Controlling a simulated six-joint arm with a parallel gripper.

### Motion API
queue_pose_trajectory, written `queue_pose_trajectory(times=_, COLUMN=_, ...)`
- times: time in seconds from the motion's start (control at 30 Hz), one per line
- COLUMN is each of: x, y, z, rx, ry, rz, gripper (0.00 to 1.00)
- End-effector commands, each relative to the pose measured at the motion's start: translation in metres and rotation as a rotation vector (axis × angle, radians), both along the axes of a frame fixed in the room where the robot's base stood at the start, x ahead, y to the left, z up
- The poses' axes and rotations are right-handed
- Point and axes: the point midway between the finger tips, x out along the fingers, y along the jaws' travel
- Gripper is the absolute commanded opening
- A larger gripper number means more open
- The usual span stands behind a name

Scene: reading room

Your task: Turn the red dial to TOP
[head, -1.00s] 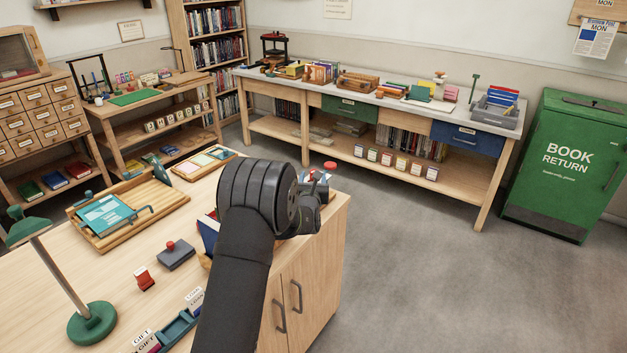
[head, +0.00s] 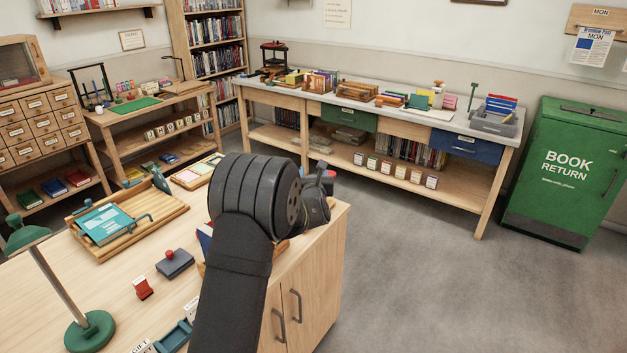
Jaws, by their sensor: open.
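My gripper (head: 318,203) is over the right end of the wooden desk, largely hidden behind my thick black wrist. It is open, but its fingertips cannot be made out. A small patch of red (head: 328,174) shows just beyond the gripper at the desk's far right corner. It may be the red dial, but most of it is covered and no pointer or TOP mark can be read. I cannot tell whether the gripper touches it.
On the desk (head: 115,285) are a wooden tray (head: 165,222) with a teal book, a dark block with a red knob (head: 173,262), a small red object (head: 142,288) and a green lamp (head: 88,331). My arm hides part of the desk. Open floor (head: 420,270) lies to the right.

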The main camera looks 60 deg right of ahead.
Motion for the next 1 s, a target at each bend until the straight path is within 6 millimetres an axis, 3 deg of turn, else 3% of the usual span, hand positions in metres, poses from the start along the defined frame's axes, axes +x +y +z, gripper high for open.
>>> queue_pose_trajectory(times=0.27, x=-0.031, y=0.016, z=0.006, rx=0.089, ry=0.093, rz=0.162, gripper=0.52)
queue_pose_trajectory(times=0.67, x=-0.079, y=0.038, z=-0.009, rx=0.251, ry=0.245, rz=0.254, gripper=0.52)
queue_pose_trajectory(times=0.83, x=-0.080, y=0.037, z=-0.013, rx=0.267, ry=0.259, rz=0.258, gripper=0.52)
queue_pose_trajectory(times=1.0, x=-0.063, y=0.024, z=-0.022, rx=0.267, ry=0.259, rz=0.260, gripper=0.52)
